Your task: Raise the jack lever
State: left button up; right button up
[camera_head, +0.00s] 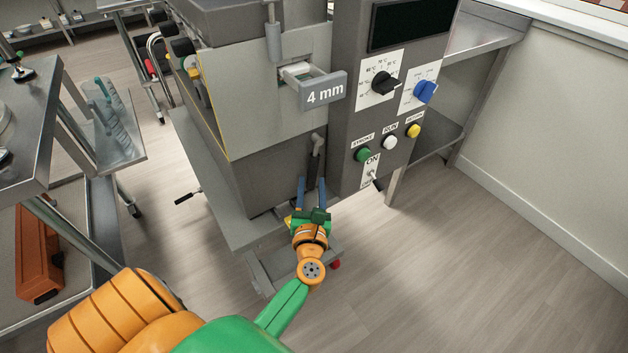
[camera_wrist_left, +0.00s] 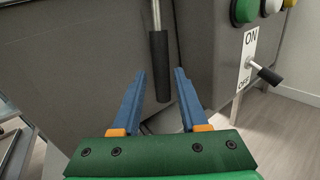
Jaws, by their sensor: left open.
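A lever with a grey rod and a black grip (camera_wrist_left: 158,55) hangs down along the front of the grey machine in the left wrist view. It also shows in the head view (camera_head: 316,147), beside the control panel. My left gripper (camera_head: 311,184) has its two blue fingers apart, pointing at the machine. In the left wrist view the gripper (camera_wrist_left: 159,78) has the lower grip between its fingers as seen from the camera, with gaps on both sides. How far the grip reaches in depth between them I cannot tell. My right gripper is out of view.
The control panel (camera_head: 346,100) with knobs, coloured buttons and an ON/OFF toggle (camera_head: 373,174) is close on the right. A grey drawer front marked 4 mm (camera_head: 323,92) juts out above. A steel cart (camera_head: 50,115) stands left. The floor at right is clear.

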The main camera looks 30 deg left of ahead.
aim_at(313, 175)
pick_arm(q)
jog(key=x, duration=0.3)
jog(key=shift+w+d, duration=0.1)
jog(key=shift+w, duration=0.05)
jog(key=c, duration=0.6)
grip_shut()
jog(key=shift+f, duration=0.15)
dwell(0.5)
